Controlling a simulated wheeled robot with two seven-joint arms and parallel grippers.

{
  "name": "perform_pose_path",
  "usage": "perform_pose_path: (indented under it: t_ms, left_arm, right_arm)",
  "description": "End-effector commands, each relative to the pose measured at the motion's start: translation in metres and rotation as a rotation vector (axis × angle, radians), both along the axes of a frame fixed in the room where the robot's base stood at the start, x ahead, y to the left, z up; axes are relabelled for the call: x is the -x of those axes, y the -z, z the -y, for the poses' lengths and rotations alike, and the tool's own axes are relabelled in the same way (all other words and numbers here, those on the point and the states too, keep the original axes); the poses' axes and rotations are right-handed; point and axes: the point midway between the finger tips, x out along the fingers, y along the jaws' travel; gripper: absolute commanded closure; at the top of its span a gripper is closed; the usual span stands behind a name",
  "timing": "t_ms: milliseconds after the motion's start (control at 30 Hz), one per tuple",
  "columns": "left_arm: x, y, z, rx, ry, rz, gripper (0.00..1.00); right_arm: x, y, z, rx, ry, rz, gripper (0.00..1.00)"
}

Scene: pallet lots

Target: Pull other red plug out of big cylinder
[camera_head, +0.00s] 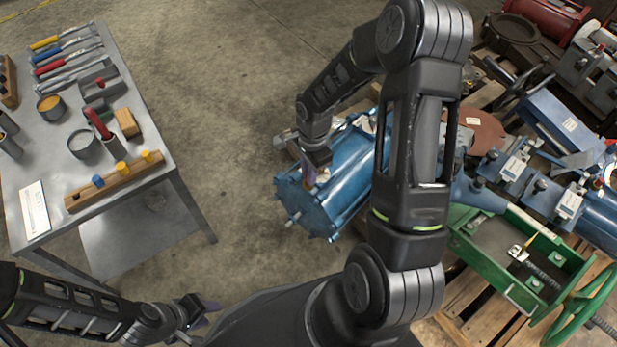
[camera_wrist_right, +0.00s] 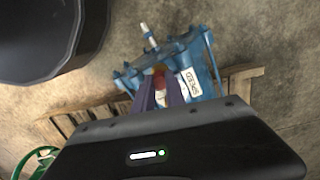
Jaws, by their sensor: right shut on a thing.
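The big cylinder (camera_head: 345,175) is blue with a bolted round end cap and lies at the edge of the pallet; in the right wrist view (camera_wrist_right: 198,55) it bears a white tag. My right gripper (camera_head: 314,176) is at the cylinder's upper side near the cap. In the right wrist view its purple fingers are shut on a red plug (camera_wrist_right: 160,83) at the cylinder. Whether the plug is still seated in its port is hidden. My left gripper (camera_head: 203,313) hangs low at the left, away from the cylinder; its finger gap is unclear.
A metal table (camera_head: 165,165) at the left holds tools, cups, a wooden block with coloured pegs and a sheet of paper. A green vise-like machine (camera_head: 490,262) and other blue parts crowd the pallet at the right. Bare floor (camera_head: 235,100) lies between.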

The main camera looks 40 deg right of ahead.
Motion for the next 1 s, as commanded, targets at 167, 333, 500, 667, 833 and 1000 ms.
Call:
perform_pose_path:
  t_ms: [167,333,500,667,833,1000]
  left_arm:
    - [0.000,-0.007,0.000,0.000,0.000,0.000,0.64]
    - [0.000,-0.012,0.000,0.000,0.000,0.000,0.64]
    - [0.000,-0.017,0.000,0.000,0.000,0.000,0.64]
    - [0.000,-0.021,0.000,0.000,0.000,0.000,0.64]
    - [0.000,-0.026,0.000,0.000,0.000,0.000,0.64]
    - [0.000,-0.031,0.000,0.000,0.000,0.000,0.64]
  right_arm:
    - [0.000,-0.009,0.000,0.000,0.001,0.000,1.00]
    - [0.000,-0.016,0.001,0.000,0.002,0.000,1.00]
    - [0.000,-0.022,0.002,0.000,0.001,0.000,1.00]
    - [0.000,-0.029,0.002,0.000,0.001,0.000,1.00]
    - [-0.001,-0.036,0.002,0.000,0.001,0.001,1.00]
    - [-0.001,-0.043,0.003,0.000,0.001,0.001,1.00]
